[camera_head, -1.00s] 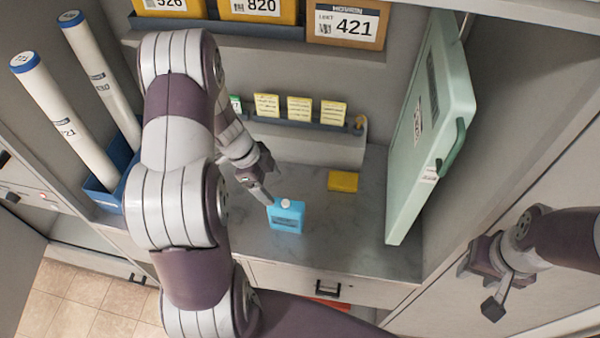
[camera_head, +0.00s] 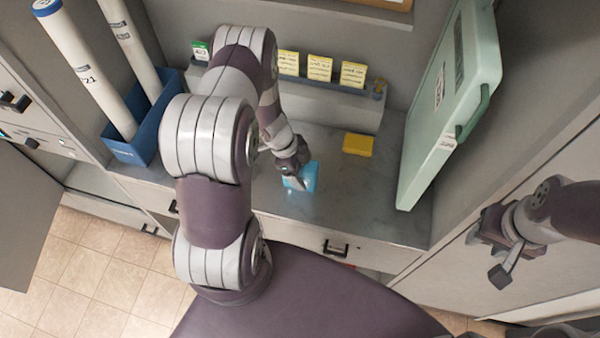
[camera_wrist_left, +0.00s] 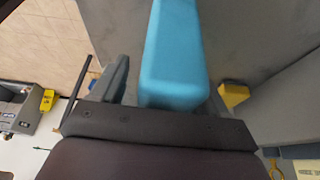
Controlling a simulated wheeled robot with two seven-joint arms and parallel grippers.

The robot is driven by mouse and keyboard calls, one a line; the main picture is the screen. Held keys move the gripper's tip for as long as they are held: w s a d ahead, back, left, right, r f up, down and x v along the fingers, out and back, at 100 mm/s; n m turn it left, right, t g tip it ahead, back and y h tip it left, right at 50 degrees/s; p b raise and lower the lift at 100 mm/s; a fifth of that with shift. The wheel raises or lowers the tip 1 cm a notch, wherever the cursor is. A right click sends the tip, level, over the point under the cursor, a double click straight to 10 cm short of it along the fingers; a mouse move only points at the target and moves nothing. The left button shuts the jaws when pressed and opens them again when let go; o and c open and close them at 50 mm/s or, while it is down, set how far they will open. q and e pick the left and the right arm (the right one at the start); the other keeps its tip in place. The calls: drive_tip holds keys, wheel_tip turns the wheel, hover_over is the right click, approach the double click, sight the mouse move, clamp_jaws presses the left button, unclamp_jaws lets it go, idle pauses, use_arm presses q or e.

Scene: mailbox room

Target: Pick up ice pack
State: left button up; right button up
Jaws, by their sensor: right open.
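The light-blue ice pack (camera_head: 308,176) is at the grey counter, partly hidden by my left gripper (camera_head: 293,183), which is right at it. In the left wrist view the blue ice pack (camera_wrist_left: 174,55) lies between the two fingers, close to the palm, and runs out of the top of the picture. A narrow gap shows beside the left-hand finger; the other finger is mostly hidden. I cannot tell whether the jaws grip the pack, or whether it touches the counter. My right gripper (camera_head: 490,252) is open and empty at the right, away from the counter.
A yellow block (camera_head: 357,144) lies on the counter (camera_head: 345,205), right of the pack. A pale green case (camera_head: 440,115) leans at the right. A blue bin (camera_head: 150,140) with white tubes stands at the left. A ledge with yellow cards (camera_head: 319,68) runs along the back.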

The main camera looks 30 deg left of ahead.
use_arm(q)
drive_tip(key=shift+w, duration=0.15)
drive_tip(key=c, duration=1.2)
drive_tip(key=shift+c, duration=0.2)
